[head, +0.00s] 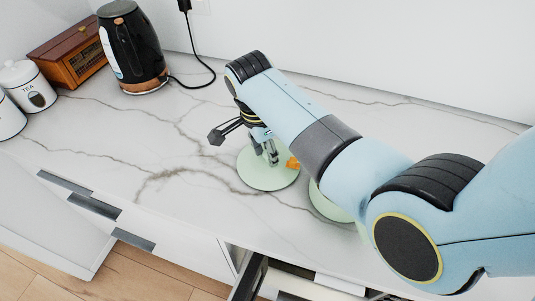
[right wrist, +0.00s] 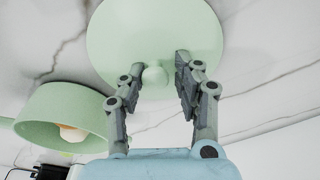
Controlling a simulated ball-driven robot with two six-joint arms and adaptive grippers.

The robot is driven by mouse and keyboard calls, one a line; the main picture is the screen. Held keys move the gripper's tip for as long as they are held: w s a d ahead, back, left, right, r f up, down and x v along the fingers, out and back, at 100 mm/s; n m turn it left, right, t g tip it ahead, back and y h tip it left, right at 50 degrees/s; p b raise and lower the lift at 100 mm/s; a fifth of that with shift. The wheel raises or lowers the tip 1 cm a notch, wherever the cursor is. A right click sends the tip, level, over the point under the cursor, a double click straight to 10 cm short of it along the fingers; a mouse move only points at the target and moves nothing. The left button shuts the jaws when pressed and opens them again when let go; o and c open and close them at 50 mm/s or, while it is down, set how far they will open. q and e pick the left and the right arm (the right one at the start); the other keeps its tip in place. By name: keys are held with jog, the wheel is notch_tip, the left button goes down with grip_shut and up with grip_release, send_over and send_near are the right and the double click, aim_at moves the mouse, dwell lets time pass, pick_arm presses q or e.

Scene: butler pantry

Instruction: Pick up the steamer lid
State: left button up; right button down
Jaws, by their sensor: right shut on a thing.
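The steamer lid is a pale green disc (head: 262,180) with a small round knob. In the head view it is level, over the marble counter; whether it touches the counter is hard to tell. My right gripper (head: 271,152) reaches down to it from above. In the right wrist view, the fingers of my right gripper (right wrist: 153,82) are closed around the knob, and the lid (right wrist: 150,30) spreads out beyond them. A pale green steamer pot (right wrist: 62,103) stands open beside the lid; in the head view my right arm hides most of the pot (head: 328,207). My left gripper is out of view.
A black kettle (head: 132,48), a wooden box (head: 68,57) and white canisters, one marked TEA (head: 28,86), stand at the back left. A small orange thing (head: 292,163) shows by the lid's edge. A drawer (head: 250,277) is open below the counter's front edge. The counter left of the lid is clear.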

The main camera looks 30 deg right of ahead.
jog(key=shift+s+r, duration=0.2)
jog(key=r, duration=0.3)
jog(key=shift+w+b, duration=0.2)
jog(key=shift+b, duration=0.1)
jog(key=s+d+r+b, duration=0.1)
jog(key=s+d+r, duration=0.5)
jog(key=d, duration=0.3)
jog(key=shift+s+d+r, duration=0.3)
jog(key=shift+s+r, duration=0.05)
jog(key=shift+r, duration=0.3)
